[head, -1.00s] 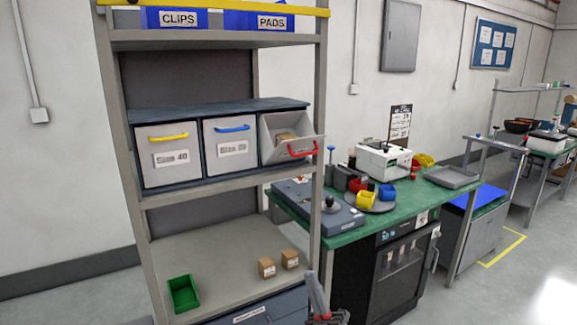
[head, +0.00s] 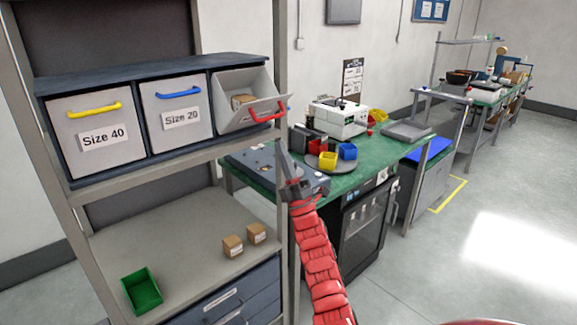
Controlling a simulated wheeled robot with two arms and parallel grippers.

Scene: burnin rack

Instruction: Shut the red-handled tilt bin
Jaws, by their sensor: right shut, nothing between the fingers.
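The red-handled tilt bin (head: 247,92) is the rightmost of three bins in a dark blue cabinet on the rack shelf. It is tilted open, its front leaning outward, and a small brown box (head: 242,100) shows inside. Its red handle (head: 268,113) is at the front's upper right. My right gripper (head: 283,150) is shut and empty, a little below and to the right of the red handle, apart from it, in front of the rack's right post. My left gripper is not in view.
The yellow-handled bin (head: 93,135) and blue-handled bin (head: 178,112) are shut. Below are a green tray (head: 141,291) and small boxes (head: 233,247). The rack post (head: 281,60) stands right of the bins. A green-topped workbench (head: 385,157) stands beyond it.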

